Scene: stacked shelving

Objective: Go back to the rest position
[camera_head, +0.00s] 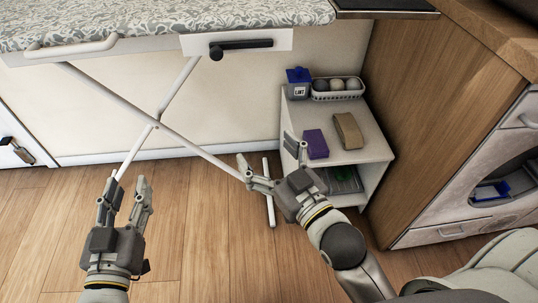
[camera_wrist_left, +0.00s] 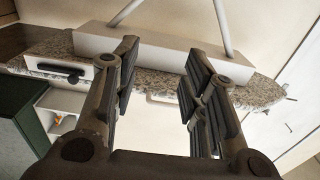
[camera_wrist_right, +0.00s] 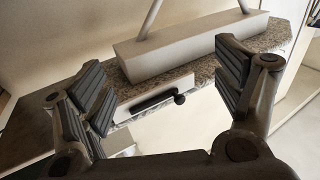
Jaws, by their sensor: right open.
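My left gripper (camera_head: 127,190) is at the lower left of the head view, above the wooden floor. Its fingers are apart with nothing between them; the left wrist view also shows the gap between its fingers (camera_wrist_left: 162,62). My right gripper (camera_head: 270,162) is near the middle of the head view, in front of the small white shelf unit (camera_head: 370,153). Its fingers are spread wide and empty, as the right wrist view also shows (camera_wrist_right: 157,72). The right arm covers part of the shelf's lower left.
The ironing board (camera_head: 150,22) and its crossed white legs (camera_head: 155,122) stand behind the grippers. The shelf holds a purple box (camera_head: 316,144), a brown block (camera_head: 348,131), a blue-lidded bin (camera_head: 299,83) and a white basket (camera_head: 337,95). A wooden cabinet (camera_head: 420,110) stands right.

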